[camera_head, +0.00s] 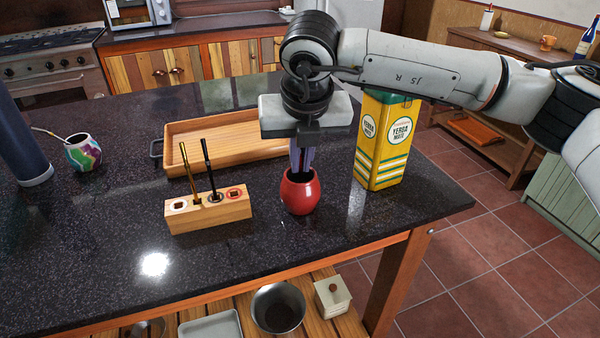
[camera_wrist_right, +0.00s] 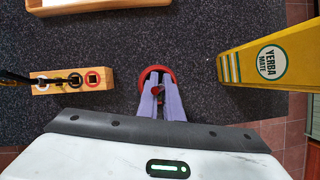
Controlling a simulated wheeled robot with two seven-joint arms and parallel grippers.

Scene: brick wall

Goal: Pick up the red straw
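A light wooden holder (camera_head: 208,212) stands on the dark counter. I cannot clearly make out a red straw. A round red cup (camera_head: 300,192) stands right of the holder. My right gripper (camera_head: 302,172) points straight down over the cup, its purple fingers at the opening. In the wrist view the fingers (camera_wrist_right: 160,82) have a narrow gap with some red between; whether that is straw or cup is unclear.
A yellow-green yerba mate tin (camera_head: 383,140) stands close on the right. A wooden tray (camera_head: 225,143) lies behind. A colourful cup (camera_head: 83,153) with a metal straw and a dark blue cylinder (camera_head: 20,145) stand left. The left front counter is clear.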

